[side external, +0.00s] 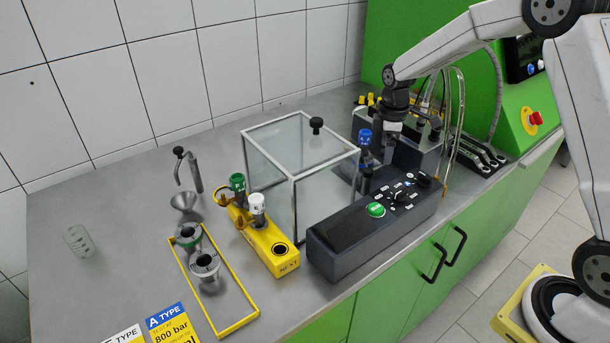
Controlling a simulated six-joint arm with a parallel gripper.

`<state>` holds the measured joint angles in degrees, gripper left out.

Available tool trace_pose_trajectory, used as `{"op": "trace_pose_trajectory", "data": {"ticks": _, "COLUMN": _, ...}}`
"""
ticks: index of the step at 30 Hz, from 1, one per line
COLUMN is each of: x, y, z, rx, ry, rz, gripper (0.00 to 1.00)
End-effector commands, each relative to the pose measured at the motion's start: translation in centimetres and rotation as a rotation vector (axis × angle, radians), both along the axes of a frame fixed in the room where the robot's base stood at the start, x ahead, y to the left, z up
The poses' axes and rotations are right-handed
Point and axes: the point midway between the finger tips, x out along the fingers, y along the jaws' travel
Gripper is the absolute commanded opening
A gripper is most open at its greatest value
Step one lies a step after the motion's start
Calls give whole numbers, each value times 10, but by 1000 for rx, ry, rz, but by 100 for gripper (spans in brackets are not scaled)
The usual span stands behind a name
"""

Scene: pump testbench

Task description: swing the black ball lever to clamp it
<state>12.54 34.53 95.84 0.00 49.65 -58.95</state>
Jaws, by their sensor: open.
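My gripper (390,139) points down at the back right, behind the dark control box and in front of the green machine. It is open; its fingertips are small and partly hidden by the blue-capped bottle and nearby fittings. Small dark lever-like parts (435,122) stand just right of it, too small to tell which is the black ball lever, or whether the gripper touches one.
A glass box (297,150) with a black knob stands mid-bench. The control box (350,228) with a green button, a yellow block (270,243) with green- and white-capped bottles, and a yellow frame (246,319) with metal cups are in front. Clear hoses (459,120) hang right of my gripper.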

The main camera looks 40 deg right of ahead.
Motion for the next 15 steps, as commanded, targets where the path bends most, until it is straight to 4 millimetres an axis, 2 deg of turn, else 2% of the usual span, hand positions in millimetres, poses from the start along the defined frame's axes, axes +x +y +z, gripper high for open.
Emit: {"op": "trace_pose_trajectory", "data": {"ticks": 15, "x": 0, "y": 0, "z": 30, "rx": -1, "ry": -2, "rz": 0, "gripper": 100}}
